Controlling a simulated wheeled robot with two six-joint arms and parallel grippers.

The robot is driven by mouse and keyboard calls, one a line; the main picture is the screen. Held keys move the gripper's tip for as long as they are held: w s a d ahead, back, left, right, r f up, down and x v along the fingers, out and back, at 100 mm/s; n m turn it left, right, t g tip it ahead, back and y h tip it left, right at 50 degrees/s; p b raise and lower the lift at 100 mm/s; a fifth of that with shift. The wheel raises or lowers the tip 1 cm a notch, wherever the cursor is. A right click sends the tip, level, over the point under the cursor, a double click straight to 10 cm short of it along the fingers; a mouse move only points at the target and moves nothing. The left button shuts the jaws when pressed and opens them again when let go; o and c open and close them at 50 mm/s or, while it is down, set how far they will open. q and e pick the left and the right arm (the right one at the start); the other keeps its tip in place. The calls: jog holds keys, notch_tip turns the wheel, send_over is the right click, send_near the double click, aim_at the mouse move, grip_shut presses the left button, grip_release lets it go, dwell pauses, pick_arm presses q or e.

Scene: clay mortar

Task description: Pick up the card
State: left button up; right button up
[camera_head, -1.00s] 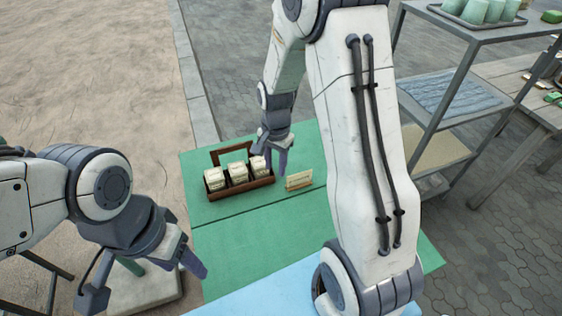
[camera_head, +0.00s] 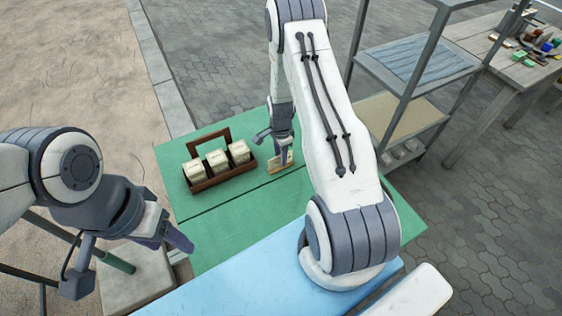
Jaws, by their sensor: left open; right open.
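The card (camera_head: 274,167) is a small tan upright piece on the green table, just right of the brown carrier. My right gripper (camera_head: 279,154) is open and points down at the card. It covers part of the card, and I cannot tell whether its fingers touch it. My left gripper (camera_head: 131,264) is open and empty, off the table's left edge and far from the card.
A brown wooden carrier (camera_head: 222,178) with a handle holds several cream boxes, close to the left of the card. The green table (camera_head: 235,222) is clear in front, with a blue surface (camera_head: 232,293) nearer me. A metal shelf (camera_head: 419,62) stands at the right.

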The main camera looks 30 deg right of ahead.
jog(key=shift+f, duration=1.4)
grip_shut()
